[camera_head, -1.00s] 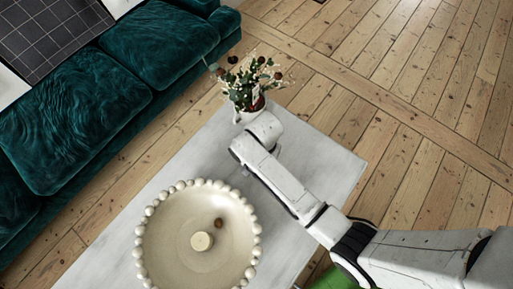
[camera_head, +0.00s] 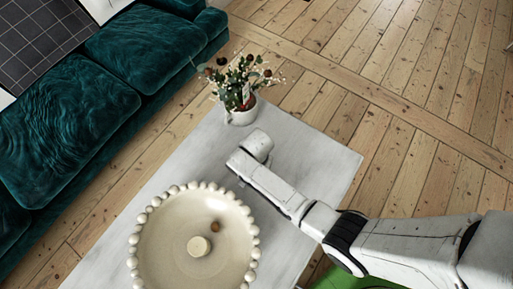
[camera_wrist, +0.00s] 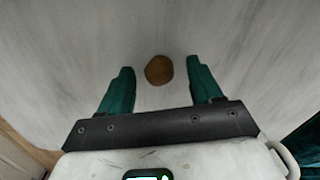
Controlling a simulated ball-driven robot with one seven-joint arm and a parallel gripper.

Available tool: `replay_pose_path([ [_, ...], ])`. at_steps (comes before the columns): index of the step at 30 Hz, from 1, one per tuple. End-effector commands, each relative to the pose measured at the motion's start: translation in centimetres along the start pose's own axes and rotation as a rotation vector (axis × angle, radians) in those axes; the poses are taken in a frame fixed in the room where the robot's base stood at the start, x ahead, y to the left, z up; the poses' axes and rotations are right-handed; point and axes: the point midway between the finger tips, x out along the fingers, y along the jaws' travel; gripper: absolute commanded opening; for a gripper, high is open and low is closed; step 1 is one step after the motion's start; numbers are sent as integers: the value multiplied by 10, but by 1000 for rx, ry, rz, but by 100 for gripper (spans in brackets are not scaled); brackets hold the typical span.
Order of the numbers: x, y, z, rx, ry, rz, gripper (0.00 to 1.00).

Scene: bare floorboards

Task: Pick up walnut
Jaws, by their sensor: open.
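The walnut (camera_wrist: 159,70), a small round brown thing, lies on the pale streaked tabletop in the wrist view. My gripper (camera_wrist: 160,64) is open, with one teal finger to either side of the walnut, near the tips. Neither finger visibly touches it, and the height above the table is hard to tell. In the head view the end of my arm is over the table (camera_head: 190,150), between the vase and the bowl. My fingers and this walnut are hidden there.
A large beaded bowl (camera_head: 165,240) stands left of my arm, holding a pale round piece (camera_head: 198,246) and a small brown thing (camera_head: 216,227). A white vase (camera_head: 243,115) with flowers stands beyond my arm's end. A teal sofa (camera_head: 70,115) flanks the table at left.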

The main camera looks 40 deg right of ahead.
Motion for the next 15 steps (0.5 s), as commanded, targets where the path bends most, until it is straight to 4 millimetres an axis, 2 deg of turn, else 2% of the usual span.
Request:
replay_pose_path([
  [2, 0, 0, 0, 0, 0, 0, 63],
  [15, 0, 0, 0, 0, 0, 0, 21],
])
